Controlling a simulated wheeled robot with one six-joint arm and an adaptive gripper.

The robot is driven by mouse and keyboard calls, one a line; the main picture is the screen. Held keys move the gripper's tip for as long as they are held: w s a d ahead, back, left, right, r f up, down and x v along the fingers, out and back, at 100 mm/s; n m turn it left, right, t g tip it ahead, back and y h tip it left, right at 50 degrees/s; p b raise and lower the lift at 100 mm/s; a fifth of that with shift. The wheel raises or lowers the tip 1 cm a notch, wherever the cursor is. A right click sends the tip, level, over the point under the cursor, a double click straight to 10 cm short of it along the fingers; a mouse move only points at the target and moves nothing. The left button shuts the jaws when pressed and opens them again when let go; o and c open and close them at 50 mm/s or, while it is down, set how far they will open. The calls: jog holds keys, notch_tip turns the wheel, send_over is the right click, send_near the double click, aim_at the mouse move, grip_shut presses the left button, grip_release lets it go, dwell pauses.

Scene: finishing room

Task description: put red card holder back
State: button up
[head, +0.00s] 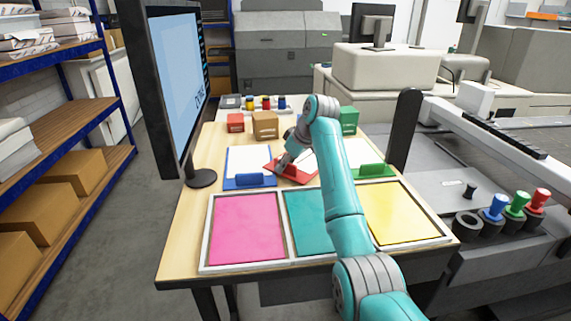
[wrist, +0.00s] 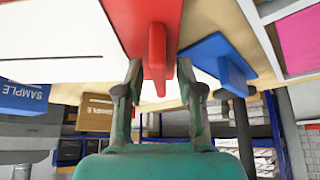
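The red card holder (head: 297,175) lies on the wooden table, between the blue card holder (head: 249,181) and the green card holder (head: 374,171). It also shows in the wrist view (wrist: 140,18), with its raised red tab (wrist: 157,62) pointing toward my gripper. My gripper (head: 283,164) is low over the red holder in the head view. In the wrist view my gripper (wrist: 160,72) has its fingers apart, one on each side of the tab, with gaps visible beside it. My arm hides part of the red holder's right side in the head view.
Pink (head: 248,228), teal (head: 302,216) and yellow (head: 398,212) panels lie in a frame in front. A monitor (head: 175,85) rises at left. A dark post (head: 404,130) stands at right.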

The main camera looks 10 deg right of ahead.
jog(key=shift+r, duration=0.15)
jog(key=v, duration=1.2)
